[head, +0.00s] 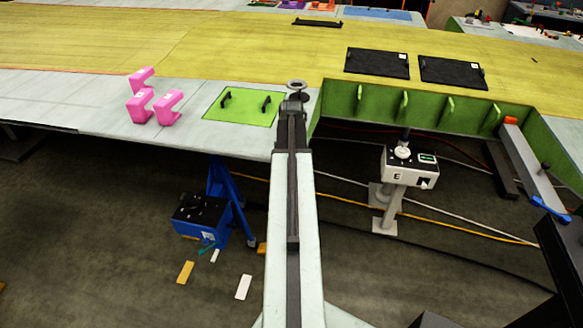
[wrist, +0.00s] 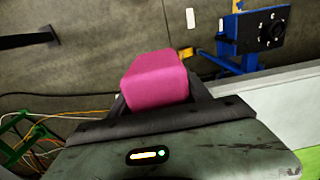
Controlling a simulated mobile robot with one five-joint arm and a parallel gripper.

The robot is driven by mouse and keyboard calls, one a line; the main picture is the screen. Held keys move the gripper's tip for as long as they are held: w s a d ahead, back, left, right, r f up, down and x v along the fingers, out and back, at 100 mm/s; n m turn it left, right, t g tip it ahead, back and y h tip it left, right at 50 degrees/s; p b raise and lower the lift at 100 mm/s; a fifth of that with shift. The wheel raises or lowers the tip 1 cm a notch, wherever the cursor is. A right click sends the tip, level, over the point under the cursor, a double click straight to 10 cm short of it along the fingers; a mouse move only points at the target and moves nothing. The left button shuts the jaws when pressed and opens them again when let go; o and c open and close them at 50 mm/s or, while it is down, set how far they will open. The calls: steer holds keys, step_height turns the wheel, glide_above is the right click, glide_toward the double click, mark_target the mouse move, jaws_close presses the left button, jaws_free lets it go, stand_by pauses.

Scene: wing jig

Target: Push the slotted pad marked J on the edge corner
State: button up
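A pink pad (wrist: 155,78) sits between the two dark fingers of my gripper (wrist: 157,95) in the wrist view. The fingers touch it on both sides. Its slot and any letter on it are not visible. In the head view my gripper (head: 297,92) is at the wing's front edge, between the green panel and the open green bay; the held pad is hidden there. The pale edge also shows at right in the wrist view (wrist: 295,100).
A green panel (head: 238,108) with two black handles lies left of my arm. A grey box marked E (head: 410,168) stands on a post below the bay. A blue stand (head: 203,213) is under the wing. Two black panels (head: 377,62) lie on the yellow skin.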

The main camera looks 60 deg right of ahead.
steer(key=o, duration=0.4)
steer(key=shift+d, duration=0.1)
steer(key=shift+o, duration=0.2)
steer(key=shift+r, duration=0.15)
step_height(320, 180, up, 8)
steer(key=p, duration=0.8)
steer(key=shift+f, duration=0.2)
